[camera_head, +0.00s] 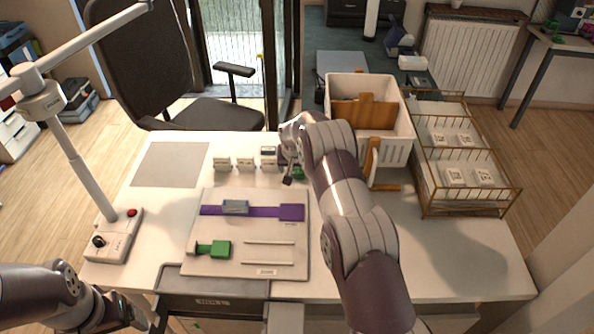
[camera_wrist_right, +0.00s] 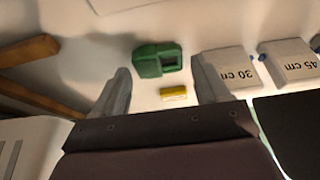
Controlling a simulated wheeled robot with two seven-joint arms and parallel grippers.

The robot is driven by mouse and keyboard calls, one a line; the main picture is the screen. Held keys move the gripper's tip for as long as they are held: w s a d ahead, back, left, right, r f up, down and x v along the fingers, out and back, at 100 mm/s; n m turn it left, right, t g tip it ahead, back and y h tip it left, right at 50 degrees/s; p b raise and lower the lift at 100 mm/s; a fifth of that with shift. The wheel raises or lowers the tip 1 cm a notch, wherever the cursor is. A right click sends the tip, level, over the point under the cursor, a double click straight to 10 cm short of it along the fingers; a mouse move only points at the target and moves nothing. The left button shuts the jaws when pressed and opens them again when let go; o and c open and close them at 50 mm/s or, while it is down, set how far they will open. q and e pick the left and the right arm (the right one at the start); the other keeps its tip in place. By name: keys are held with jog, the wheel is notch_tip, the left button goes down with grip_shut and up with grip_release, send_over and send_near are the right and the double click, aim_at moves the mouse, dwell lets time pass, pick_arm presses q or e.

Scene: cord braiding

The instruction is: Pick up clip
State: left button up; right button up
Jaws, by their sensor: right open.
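A green clip (camera_wrist_right: 157,60) with a dark opening lies on the white table in the right wrist view. My right gripper (camera_wrist_right: 160,70) is open, its two fingers on either side of the clip and apart from it. In the head view the clip shows as a small green piece (camera_head: 298,173) beside my right gripper (camera_head: 289,172), partly hidden by it. A small yellow piece (camera_wrist_right: 173,94) lies between the clip and my right palm. My left gripper (camera_head: 137,318) is at the lower left edge of the head view, and its jaws are unclear.
White blocks marked 30 cm (camera_wrist_right: 231,72) and 45 cm (camera_wrist_right: 288,62) stand beside the clip. A board (camera_head: 215,267) holds a purple strip, a green block and two rods. A white bin (camera_head: 396,151) and wire rack (camera_head: 468,203) stand right. A lamp base (camera_head: 117,240) stands left.

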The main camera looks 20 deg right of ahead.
aim_at(296, 172)
jog(key=shift+x, duration=0.9)
jog(key=shift+r, duration=0.1)
jog(key=shift+c, duration=0.3)
jog(key=c, duration=0.7)
notch_tip(296, 172, up, 10)
jog(key=shift+b, duration=0.55)
jog(key=shift+c, duration=0.2)
